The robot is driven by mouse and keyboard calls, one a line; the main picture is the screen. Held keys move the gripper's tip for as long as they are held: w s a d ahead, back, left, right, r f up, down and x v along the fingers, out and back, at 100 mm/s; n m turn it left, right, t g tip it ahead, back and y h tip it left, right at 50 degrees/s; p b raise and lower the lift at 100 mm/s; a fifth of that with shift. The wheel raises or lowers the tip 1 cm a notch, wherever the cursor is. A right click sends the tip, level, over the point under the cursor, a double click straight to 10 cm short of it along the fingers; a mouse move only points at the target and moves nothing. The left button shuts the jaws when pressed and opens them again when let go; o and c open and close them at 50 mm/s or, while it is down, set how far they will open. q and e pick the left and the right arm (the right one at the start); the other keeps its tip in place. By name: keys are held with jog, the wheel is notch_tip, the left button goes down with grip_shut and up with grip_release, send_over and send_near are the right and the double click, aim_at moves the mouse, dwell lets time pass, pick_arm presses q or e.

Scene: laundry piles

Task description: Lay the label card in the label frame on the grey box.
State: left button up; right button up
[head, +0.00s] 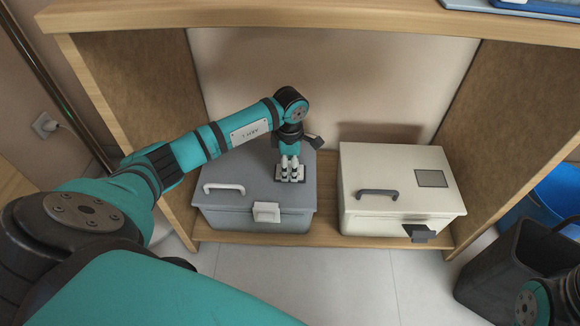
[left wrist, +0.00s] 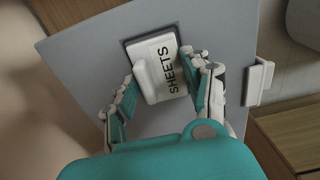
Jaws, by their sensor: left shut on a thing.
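The grey box (head: 238,200) stands on the shelf at the left, its lid shut. Its label frame (left wrist: 150,36) shows in the left wrist view as a dark edge around the upper and left sides of the card. The white label card (left wrist: 177,82) reads "SHEETS" and has a raised white grip. My left gripper (left wrist: 167,86) is shut on the card and holds it over the frame, slightly askew to it. I cannot tell whether the card touches the frame's floor. In the head view my left gripper (head: 290,178) points down at the lid and partly hides the card.
A cream box (head: 380,200) with a dark handle and a grey label patch stands to the right. The wooden shelf board (head: 330,240) runs beneath both. A dark bin (head: 515,270) and a blue bin (head: 560,195) stand at the right.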

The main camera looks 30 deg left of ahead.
pick_arm(q)
jog(key=shift+f, duration=0.1)
jog(key=shift+f, duration=0.15)
jog(key=o, duration=0.8)
jog(key=shift+o, duration=0.2)
